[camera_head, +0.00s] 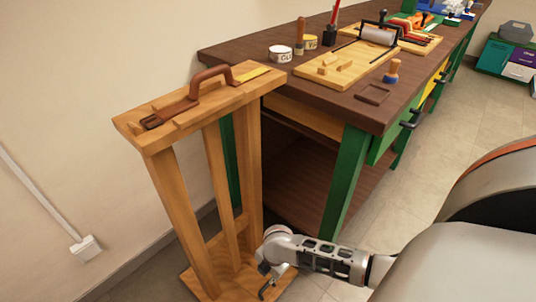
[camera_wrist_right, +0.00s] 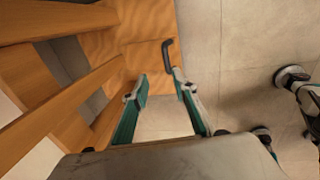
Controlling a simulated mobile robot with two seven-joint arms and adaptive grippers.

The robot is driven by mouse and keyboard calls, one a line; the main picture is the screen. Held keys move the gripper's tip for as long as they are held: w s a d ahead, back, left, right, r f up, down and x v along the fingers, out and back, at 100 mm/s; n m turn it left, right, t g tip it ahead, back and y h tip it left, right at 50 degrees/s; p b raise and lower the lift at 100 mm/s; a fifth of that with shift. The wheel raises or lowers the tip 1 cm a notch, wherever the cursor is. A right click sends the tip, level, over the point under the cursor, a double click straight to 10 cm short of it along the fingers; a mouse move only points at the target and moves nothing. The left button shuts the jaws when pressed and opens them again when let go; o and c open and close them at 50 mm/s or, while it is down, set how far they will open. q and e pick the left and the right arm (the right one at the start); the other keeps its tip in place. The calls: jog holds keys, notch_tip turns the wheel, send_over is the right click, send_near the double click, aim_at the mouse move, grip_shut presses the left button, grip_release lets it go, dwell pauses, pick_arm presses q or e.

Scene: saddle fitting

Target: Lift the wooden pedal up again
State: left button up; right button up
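A tall wooden stand (camera_head: 215,190) rises from a flat wooden base (camera_head: 232,285) on the floor. The base's wood also shows in the right wrist view (camera_wrist_right: 138,42). I cannot clearly tell the wooden pedal apart from the base boards. A short dark bent rod (camera_wrist_right: 168,50) stands out at the edge of the wood, close to one fingertip. My right gripper (camera_head: 267,270) is low beside the stand's foot.
A brown leather strap with a handle (camera_head: 205,88) lies on the stand's top. A workbench (camera_head: 300,85) with green legs stands close behind, holding tools and boards. A wall is at the left. Open tiled floor (camera_head: 370,215) lies to the right.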

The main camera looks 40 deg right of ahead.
jog(key=shift+s+r, duration=0.15)
jog(key=shift+r, duration=0.6)
jog(key=shift+r, duration=0.1)
